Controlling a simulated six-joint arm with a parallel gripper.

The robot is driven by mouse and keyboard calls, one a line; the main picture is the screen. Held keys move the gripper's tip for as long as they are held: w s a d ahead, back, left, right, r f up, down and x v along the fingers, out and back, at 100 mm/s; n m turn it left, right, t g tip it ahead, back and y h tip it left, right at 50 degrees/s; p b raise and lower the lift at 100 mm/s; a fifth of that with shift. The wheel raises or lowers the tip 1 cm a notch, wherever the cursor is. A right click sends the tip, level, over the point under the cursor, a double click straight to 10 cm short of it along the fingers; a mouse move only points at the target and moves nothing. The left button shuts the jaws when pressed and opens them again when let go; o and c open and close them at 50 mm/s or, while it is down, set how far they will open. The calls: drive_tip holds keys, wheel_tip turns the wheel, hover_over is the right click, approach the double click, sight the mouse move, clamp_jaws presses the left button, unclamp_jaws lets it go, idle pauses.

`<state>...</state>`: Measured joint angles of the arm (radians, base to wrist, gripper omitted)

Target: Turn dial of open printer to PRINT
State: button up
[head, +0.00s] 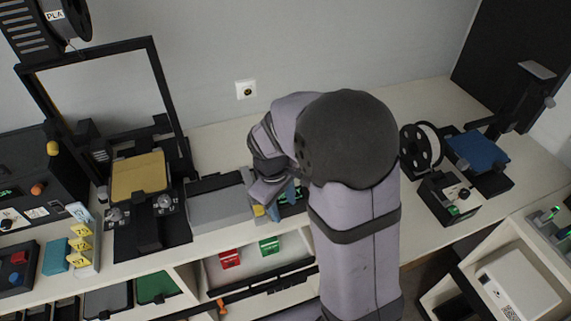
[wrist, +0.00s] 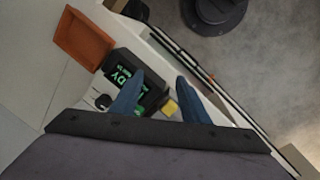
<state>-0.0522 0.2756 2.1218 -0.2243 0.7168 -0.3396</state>
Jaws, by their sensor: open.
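An open-frame printer (head: 165,95) with a tan bed stands at the left in the head view. A smaller open printer with a blue bed (head: 478,150) stands at the right, with a dark control box (head: 450,196) before it. My gripper (head: 280,195) is low over the bench middle, above a dark box with a green display (head: 291,208). In the wrist view, my open, empty gripper (wrist: 161,76) has blue fingers either side of this box's right part (wrist: 150,97). A black dial (wrist: 102,101) on a white panel lies left of the fingers. Its setting is unreadable.
A grey box (head: 218,205) stands left of my gripper, and a yellow block (wrist: 170,107) shows between the fingers. An orange tray (wrist: 84,38) lies beyond the display box. A black spool (head: 421,147) stands right of my arm. Bare bench (head: 425,105) lies at the back.

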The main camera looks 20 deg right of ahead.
drive_tip(key=w+n, duration=0.1)
drive_tip(key=w+r+n, duration=0.1)
drive_tip(key=w+n, duration=0.1)
drive_tip(key=w+d+r+n+t, duration=0.1)
drive_tip(key=w+n, duration=0.1)
drive_tip(key=shift+w+d+r+h, duration=0.1)
drive_tip(key=shift+w+r+h, duration=0.05)
drive_tip(key=shift+r+h, duration=0.15)
drive_tip(key=w+r+n, duration=0.1)
drive_tip(key=n, duration=0.4)
drive_tip(key=w+d+r+n+t, duration=0.1)
drive_tip(key=n, duration=0.4)
drive_tip(key=w+r+n, duration=0.1)
drive_tip(key=w+n, duration=0.1)
drive_tip(key=n, duration=0.3)
drive_tip(key=shift+w+d+r+n+t+h, duration=0.1)
drive_tip(key=shift+d+r+n+t+h, duration=0.05)
drive_tip(key=shift+d+n+t+h, duration=0.2)
drive_tip(key=shift+d, duration=0.1)
